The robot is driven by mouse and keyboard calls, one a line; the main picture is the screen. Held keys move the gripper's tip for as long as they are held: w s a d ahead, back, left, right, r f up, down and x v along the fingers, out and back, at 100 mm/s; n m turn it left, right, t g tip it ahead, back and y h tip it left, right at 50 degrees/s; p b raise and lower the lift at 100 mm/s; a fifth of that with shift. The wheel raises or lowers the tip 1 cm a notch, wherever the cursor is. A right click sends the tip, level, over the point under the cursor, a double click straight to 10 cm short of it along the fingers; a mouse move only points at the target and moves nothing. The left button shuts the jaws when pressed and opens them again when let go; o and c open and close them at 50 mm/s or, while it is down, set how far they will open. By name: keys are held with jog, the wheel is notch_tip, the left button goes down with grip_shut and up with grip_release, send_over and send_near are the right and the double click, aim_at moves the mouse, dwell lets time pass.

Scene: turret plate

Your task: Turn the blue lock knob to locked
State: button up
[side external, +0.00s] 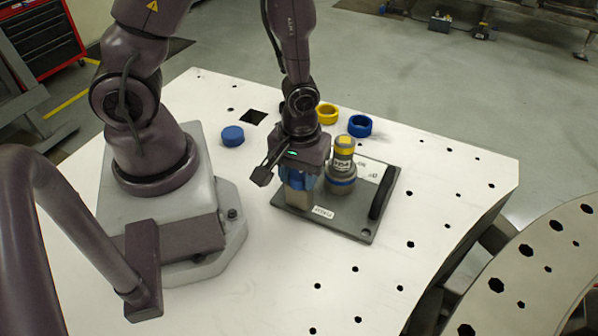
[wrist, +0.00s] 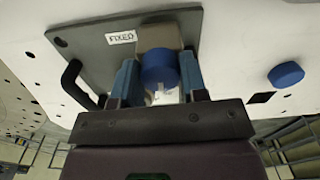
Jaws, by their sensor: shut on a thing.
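The blue lock knob (wrist: 159,68) is a round blue cap in front of a tan-grey block (wrist: 160,37) on the dark grey plate (wrist: 95,50). My gripper (wrist: 160,78) points at the block, with one blue-grey finger on each side of the knob, shut on it. In the side external view my gripper (side external: 299,182) is low over the left part of the plate (side external: 350,223). There the hand and fingers hide most of the knob. No mark showing the knob's lock state is readable.
A grey cylinder (side external: 341,172) with a yellow top and blue ring stands just right of my gripper. A black handle (side external: 382,193) is at the plate's right edge. A yellow ring (side external: 326,114), a blue ring (side external: 360,126) and a blue cap (side external: 232,136) lie on the white table.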

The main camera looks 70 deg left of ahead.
aim_at(298, 175)
jog(key=m, duration=0.8)
jog(key=shift+a+m, duration=0.1)
jog(key=shift+m, duration=0.3)
jog(key=m, duration=0.4)
jog(key=shift+m, duration=2)
jog(key=o, duration=0.9)
jog(key=shift+r, duration=0.1)
notch_tip(298, 175, up, 13)
jog(key=shift+f, duration=0.1)
